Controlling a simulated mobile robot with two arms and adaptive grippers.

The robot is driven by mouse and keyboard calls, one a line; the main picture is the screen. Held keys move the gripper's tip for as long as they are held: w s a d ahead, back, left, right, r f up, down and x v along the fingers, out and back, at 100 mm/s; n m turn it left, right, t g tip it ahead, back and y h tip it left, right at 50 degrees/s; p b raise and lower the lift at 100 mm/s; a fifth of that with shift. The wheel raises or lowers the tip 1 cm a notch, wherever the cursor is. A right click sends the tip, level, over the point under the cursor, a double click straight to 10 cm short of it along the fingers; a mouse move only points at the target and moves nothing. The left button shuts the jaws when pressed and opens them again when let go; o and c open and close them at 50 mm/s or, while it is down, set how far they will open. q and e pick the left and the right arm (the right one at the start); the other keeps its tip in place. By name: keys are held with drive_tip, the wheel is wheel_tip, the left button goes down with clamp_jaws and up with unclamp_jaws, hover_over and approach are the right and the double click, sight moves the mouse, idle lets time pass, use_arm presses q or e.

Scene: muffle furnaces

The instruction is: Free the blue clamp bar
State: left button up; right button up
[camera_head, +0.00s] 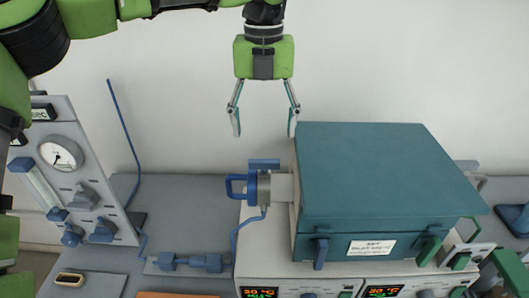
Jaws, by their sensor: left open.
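My left gripper (264,125) points down from the top, with its two fingers spread and nothing between them. Below it, apart from it, a short blue bar (264,163) lies across the top of a grey fitting on the left side of the teal-topped furnace (380,170). Another blue bar (321,253) stands upright against the furnace's front left. I cannot tell which of the two bars is the clamp bar.
A gauge panel (78,170) stands at the left. A blue hose (243,226) hangs from the fitting. Blue valve parts (190,262) lie on the grey bench (185,205). Green-handled parts (430,248) crowd the furnace's right front. The bench between panel and fitting is mostly clear.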

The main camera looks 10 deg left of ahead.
sight(264, 160)
use_arm(q)
drive_tip(key=f, duration=0.4)
drive_tip(key=f+p, duration=0.1)
drive_tip(key=f, duration=0.1)
drive_tip(key=shift+w+f, duration=0.25)
drive_tip(key=shift+f, duration=1.05)
use_arm(e)
drive_tip(key=shift+w+r, duration=0.85)
drive_tip(key=shift+w, duration=0.05)
use_arm(q)
drive_tip(key=c, duration=1.1)
use_arm(e)
drive_tip(key=shift+s, duration=0.2)
